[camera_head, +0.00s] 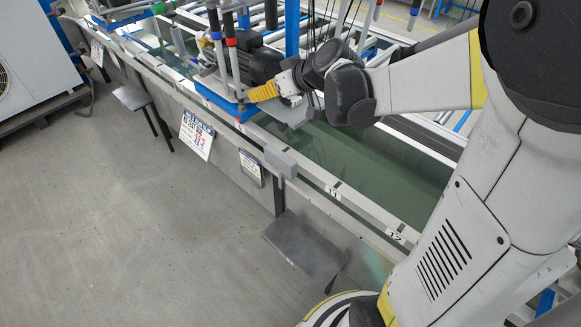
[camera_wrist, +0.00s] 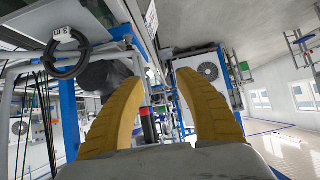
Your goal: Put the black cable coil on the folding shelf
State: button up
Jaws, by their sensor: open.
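In the head view my gripper (camera_head: 264,91) is over the tank edge beside the pump rig. A grey flat shelf (camera_head: 305,245) juts from the tank's side at the lower middle, bare. A similar shelf (camera_head: 132,97) is at the upper left.
Signs (camera_head: 197,135) hang on the tank's side. The grey floor (camera_head: 120,220) at left is clear.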

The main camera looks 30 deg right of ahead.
jog(key=s+a+f+m+g+h, duration=0.1)
jog(key=s+a+m+h, duration=0.1)
jog(key=s, duration=1)
jog(key=s+a+f+m+g+h, duration=0.1)
jog(key=s+a+g+h, duration=0.1)
jog(key=s, duration=1.1)
jog(key=shift+a+m, duration=0.4)
jog(key=shift+a, duration=0.15)
jog(key=shift+f, duration=0.15)
